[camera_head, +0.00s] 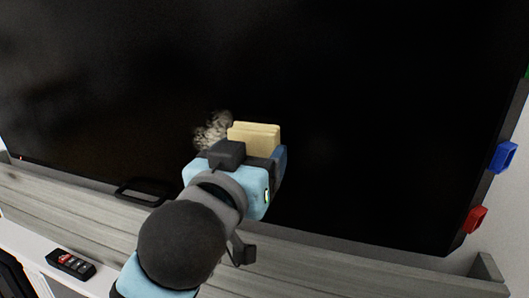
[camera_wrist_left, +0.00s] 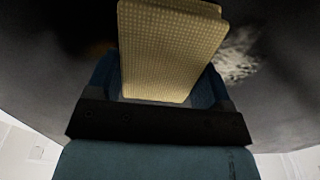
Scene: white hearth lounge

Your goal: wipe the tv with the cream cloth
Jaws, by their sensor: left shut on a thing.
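The black tv (camera_head: 370,120) fills most of the head view. A pale, dusty smudge (camera_head: 212,132) is on its screen, just left of the cream cloth (camera_head: 254,136). My left gripper (camera_head: 262,150) is shut on the folded cloth and holds it up at the screen. In the left wrist view the cloth (camera_wrist_left: 170,50) stands between the fingers, with the smudge (camera_wrist_left: 236,55) beside it on the right. I cannot tell whether the cloth touches the screen. Part of the smudge may be hidden behind the gripper. My right gripper is not in view.
A grey wooden board (camera_head: 100,210) runs below the tv. A black remote (camera_head: 71,264) lies on a white surface at lower left. A black stand foot (camera_head: 142,192) is under the tv. Blue (camera_head: 503,156) and red (camera_head: 475,220) pieces stick out at the tv's right edge.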

